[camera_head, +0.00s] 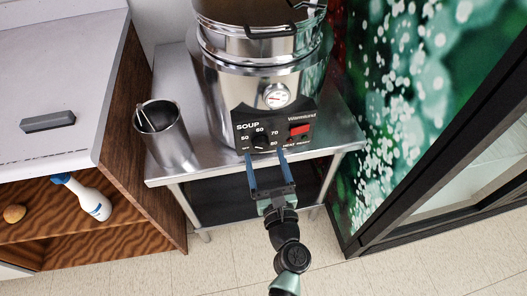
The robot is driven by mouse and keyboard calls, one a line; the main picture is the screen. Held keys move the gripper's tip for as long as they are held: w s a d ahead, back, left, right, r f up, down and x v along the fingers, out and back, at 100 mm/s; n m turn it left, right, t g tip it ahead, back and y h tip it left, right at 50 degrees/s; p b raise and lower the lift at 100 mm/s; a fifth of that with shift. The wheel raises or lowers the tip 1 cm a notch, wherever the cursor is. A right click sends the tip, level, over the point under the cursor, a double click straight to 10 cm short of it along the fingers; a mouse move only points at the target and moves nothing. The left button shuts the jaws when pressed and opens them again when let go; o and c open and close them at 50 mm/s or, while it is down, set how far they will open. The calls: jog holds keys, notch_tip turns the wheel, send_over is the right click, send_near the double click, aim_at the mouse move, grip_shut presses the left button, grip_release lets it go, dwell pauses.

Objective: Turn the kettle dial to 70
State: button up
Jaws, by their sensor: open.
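The kettle (225,85) is a large steel soup kettle standing on a steel table. Its black control panel, marked SOUP, has a dark dial (260,141) with numbers around it, 50, 60, 70 and 80 among them. The dial's pointer is too small to read surely. My gripper (265,158) is open, its two blue fingers pointing up at the panel just below the dial. I cannot tell whether the fingertips touch the panel. Nothing shows between the fingers.
A red switch (299,129) sits right of the dial, and a round gauge (276,96) above it. A wooden cabinet (140,130) is at left, a green patterned panel (420,90) at right.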

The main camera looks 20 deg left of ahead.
jog(key=v, duration=1)
jog(key=shift+s+d, duration=0.3)
jog(key=w+d+r+n+t+h, duration=0.1)
jog(key=w+r+n, duration=0.3)
jog(key=r+n, duration=0.5)
jog(key=w+r+n+t, duration=0.25)
jog(key=r+n, duration=0.35)
jog(key=r, duration=0.7)
jog(key=w+d+r+n+t+h, duration=0.1)
jog(key=w+r+n, duration=0.3)
jog(key=r+n, duration=0.5)
jog(key=s+d+r+n+t+h, duration=0.2)
jog(key=s+r+t+h, duration=0.15)
jog(key=r, duration=0.65)
jog(key=s+d+r+n+t+h+p, duration=0.1)
jog(key=s+d+r+t+h, duration=0.1)
jog(key=s+r, duration=0.5)
jog(key=s+d+r+n+t+h, duration=0.2)
jog(key=s+r+t+h, duration=0.1)
jog(key=r, duration=0.9)
notch_tip(320, 180, up, 11)
jog(key=w+p, duration=0.1)
jog(key=p, duration=1.1)
jog(key=shift+w+g, duration=0.3)
